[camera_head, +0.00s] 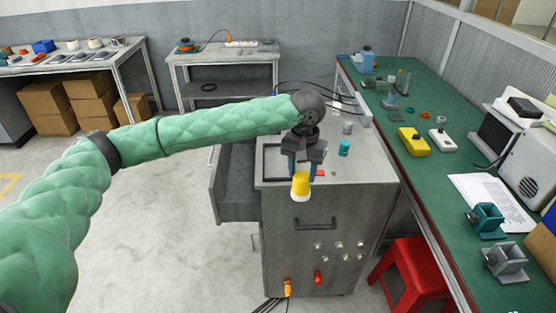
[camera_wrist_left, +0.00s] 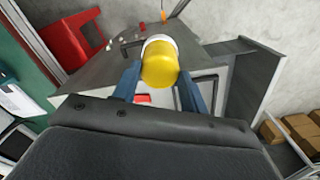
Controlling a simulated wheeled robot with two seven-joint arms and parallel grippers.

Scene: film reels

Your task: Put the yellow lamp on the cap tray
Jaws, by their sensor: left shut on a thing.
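The yellow lamp (camera_head: 300,185) has a yellow body and a white end. My left gripper (camera_head: 301,172) is shut on it and holds it at the front edge of the grey metal cabinet's top. In the left wrist view the lamp (camera_wrist_left: 160,64) sits between the two blue fingers of the gripper (camera_wrist_left: 160,80), white end away from the palm. A dark-framed tray (camera_head: 272,148) lies on the cabinet top behind the gripper, partly hidden by the arm; I cannot tell whether it is the cap tray. My right gripper is not in view.
The grey cabinet (camera_head: 345,225) has an open drawer (camera_head: 238,178) at its left. A teal cap-like piece (camera_head: 344,147) and a grey one (camera_head: 347,127) stand on its top. A red stool (camera_head: 408,275) and a cluttered green bench (camera_head: 425,180) are at the right.

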